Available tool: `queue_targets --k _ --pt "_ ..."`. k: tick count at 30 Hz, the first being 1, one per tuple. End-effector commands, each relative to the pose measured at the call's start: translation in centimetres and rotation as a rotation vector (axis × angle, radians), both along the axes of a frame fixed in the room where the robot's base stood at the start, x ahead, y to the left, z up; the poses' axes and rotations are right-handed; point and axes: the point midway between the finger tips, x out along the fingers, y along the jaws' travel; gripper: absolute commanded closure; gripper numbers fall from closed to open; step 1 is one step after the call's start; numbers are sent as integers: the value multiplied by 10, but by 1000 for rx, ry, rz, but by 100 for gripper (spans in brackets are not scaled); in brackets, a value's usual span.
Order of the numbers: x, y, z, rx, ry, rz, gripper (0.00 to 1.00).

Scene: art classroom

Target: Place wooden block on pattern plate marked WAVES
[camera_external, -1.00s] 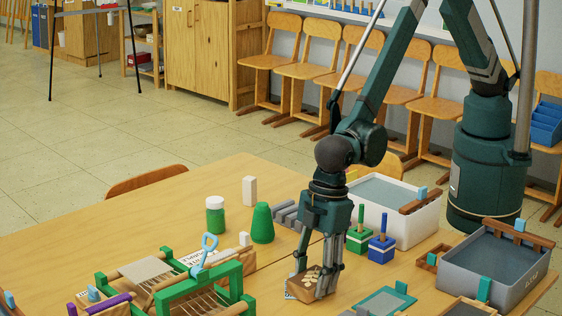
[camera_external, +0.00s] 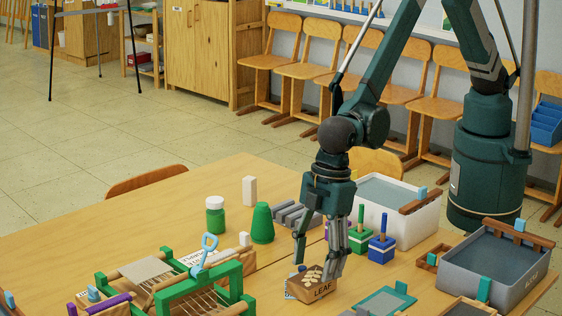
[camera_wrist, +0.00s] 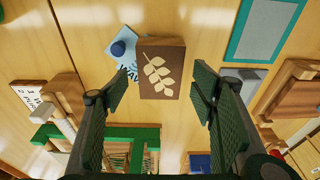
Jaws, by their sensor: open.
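The wooden block (camera_external: 314,291) is brown with a pale leaf pattern on top and LEAF on its side. It sits low at the table's front, and also shows in the wrist view (camera_wrist: 164,58). The pattern plate (camera_wrist: 124,46) is light blue with a blue knob and partly hidden lettering that reads like WAV. The block lies against or over its right side; I cannot tell how much it overlaps. In the external view only a sliver of the plate (camera_external: 289,284) shows. My gripper (camera_external: 316,268) is open just above the block, with its fingers (camera_wrist: 160,86) apart on either side, clear of it.
A green-framed loom (camera_external: 205,285) stands to the left. A teal-framed plate (camera_external: 385,301) lies to the right. Green and blue peg blocks (camera_external: 381,251), a white tub (camera_external: 400,222) and a grey tub (camera_external: 495,268) stand behind and right.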

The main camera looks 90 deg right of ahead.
Motion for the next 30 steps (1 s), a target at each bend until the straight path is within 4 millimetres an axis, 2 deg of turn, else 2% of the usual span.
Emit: queue_targets --k 6,15,21,30 --pt "-5 -5 36 0 0 0 43" --pt "-10 -10 70 0 0 0 43" --pt "-11 -11 79 0 0 0 43" --pt "-11 -11 80 0 0 0 43"
